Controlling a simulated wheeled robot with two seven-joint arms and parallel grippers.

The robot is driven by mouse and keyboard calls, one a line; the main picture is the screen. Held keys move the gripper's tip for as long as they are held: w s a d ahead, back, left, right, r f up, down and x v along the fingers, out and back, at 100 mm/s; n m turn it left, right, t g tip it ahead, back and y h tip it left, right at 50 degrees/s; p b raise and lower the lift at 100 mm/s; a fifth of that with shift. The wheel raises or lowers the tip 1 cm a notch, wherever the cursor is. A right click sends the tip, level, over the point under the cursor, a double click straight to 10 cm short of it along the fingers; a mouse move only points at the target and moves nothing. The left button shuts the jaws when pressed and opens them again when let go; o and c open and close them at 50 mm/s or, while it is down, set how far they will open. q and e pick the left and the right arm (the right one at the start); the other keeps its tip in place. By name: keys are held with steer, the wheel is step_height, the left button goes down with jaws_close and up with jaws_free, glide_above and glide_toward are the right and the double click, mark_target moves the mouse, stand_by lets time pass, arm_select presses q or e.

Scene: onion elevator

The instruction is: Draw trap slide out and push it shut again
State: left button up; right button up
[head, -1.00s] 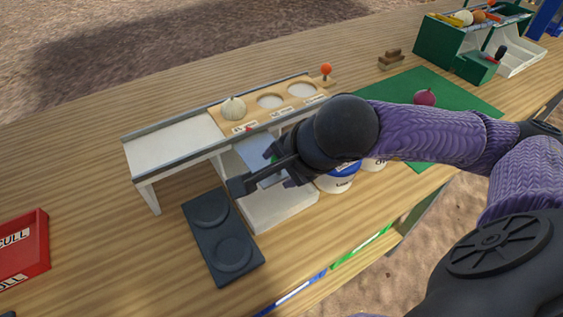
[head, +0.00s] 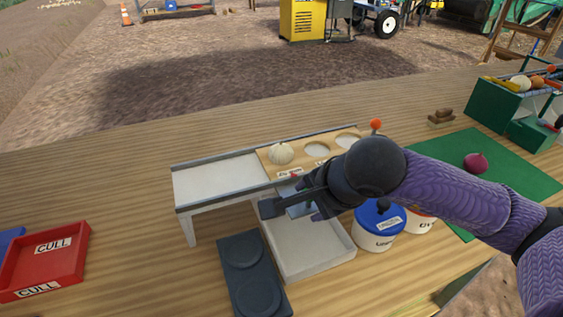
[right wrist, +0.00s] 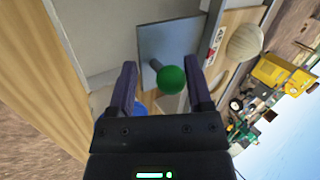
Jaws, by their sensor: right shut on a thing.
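The trap slide is a grey plate with a green knob. In the right wrist view its plate (right wrist: 160,40) and green knob (right wrist: 172,80) show between my fingers. In the head view a bit of the slide (head: 299,209) shows below the front edge of the white ramp (head: 215,180), mostly behind my gripper. My right gripper (head: 287,203) is at the ramp's front edge, above the white tray; its fingers (right wrist: 163,84) are on either side of the knob, shut on it. My left gripper is in neither view.
A pale onion (head: 281,153) sits on the wooden board with holes. An open white tray (head: 310,248) lies under the gripper, a dark two-dish plate (head: 248,270) left of it. A blue-lidded tub (head: 378,222) stands right. Red cull tray (head: 55,258) at far left.

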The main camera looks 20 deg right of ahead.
steer(key=shift+w+d+b, duration=0.15)
steer(key=shift+w+b, duration=0.15)
steer(key=shift+w, duration=1.9)
jaws_close()
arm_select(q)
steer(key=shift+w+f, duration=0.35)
arm_select(e)
steer(key=o, duration=1.2)
jaws_free()
steer(key=shift+o, duration=0.7)
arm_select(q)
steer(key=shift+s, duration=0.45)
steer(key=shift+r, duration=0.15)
arm_select(e)
steer(key=shift+r, duration=0.1)
step_height(320, 180, up, 6)
steer(key=p, duration=0.4)
steer(key=shift+p, duration=0.3)
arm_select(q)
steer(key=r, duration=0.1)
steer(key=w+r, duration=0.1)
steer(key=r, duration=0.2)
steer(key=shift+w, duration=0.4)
